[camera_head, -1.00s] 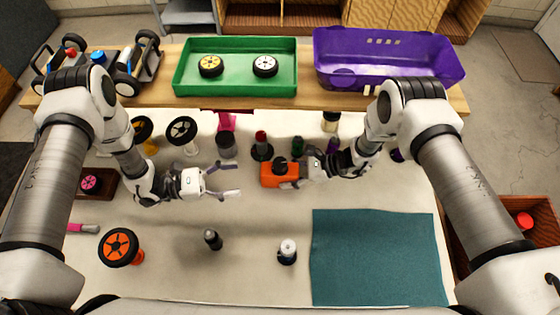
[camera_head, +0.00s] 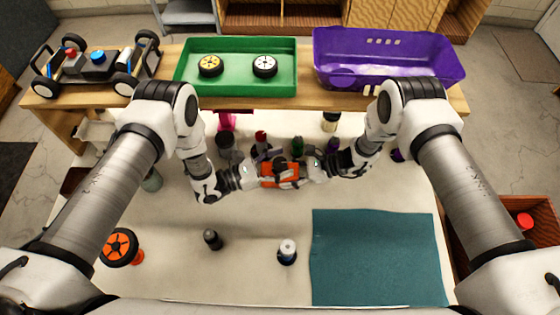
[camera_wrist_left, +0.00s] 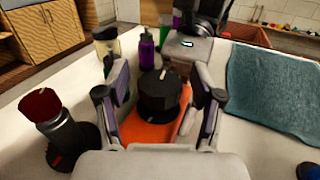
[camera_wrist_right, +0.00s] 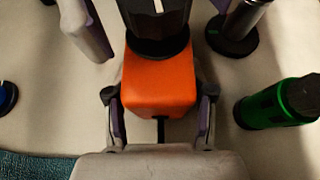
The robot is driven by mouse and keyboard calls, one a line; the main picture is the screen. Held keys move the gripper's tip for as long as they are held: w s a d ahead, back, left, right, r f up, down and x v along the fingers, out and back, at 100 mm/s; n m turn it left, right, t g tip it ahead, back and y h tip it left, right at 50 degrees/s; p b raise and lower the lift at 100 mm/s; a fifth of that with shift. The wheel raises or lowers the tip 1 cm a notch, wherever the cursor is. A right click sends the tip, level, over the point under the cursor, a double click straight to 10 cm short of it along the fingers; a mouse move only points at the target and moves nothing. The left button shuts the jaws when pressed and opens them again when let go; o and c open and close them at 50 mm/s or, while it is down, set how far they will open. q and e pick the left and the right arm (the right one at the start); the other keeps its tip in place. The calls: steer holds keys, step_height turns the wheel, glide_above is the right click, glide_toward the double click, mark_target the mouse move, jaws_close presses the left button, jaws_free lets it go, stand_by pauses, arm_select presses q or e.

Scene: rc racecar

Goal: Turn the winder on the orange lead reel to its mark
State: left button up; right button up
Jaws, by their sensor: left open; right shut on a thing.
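The orange lead reel (camera_head: 271,181) is a box with a round black winder on top, between my two grippers over the table. The winder (camera_wrist_left: 160,97) carries a white line and also shows in the right wrist view (camera_wrist_right: 156,22). My right gripper (camera_wrist_right: 160,110) is shut on the orange body, one finger on each side. My left gripper (camera_wrist_left: 160,92) is open, with its fingers on either side of the winder and gaps visible beside it. I cannot make out the target mark.
A teal mat (camera_head: 375,255) lies at the front right. A green tray (camera_head: 235,88) and a purple basket (camera_head: 390,75) stand on the back shelf.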

arm_select(q)
steer(key=c, duration=1.2)
steer(key=shift+m+g+h, duration=0.3)
steer(key=shift+m+g, duration=0.1)
steer(key=shift+g, duration=0.4)
steer(key=shift+m+g+h, duration=0.2)
steer(key=shift+m+g, duration=1.1)
steer(key=shift+g, duration=0.7)
steer(key=shift+m+g+h, duration=0.2)
steer(key=shift+m+g, duration=1.1)
steer(key=shift+g, duration=0.7)
steer(key=o, duration=1.2)
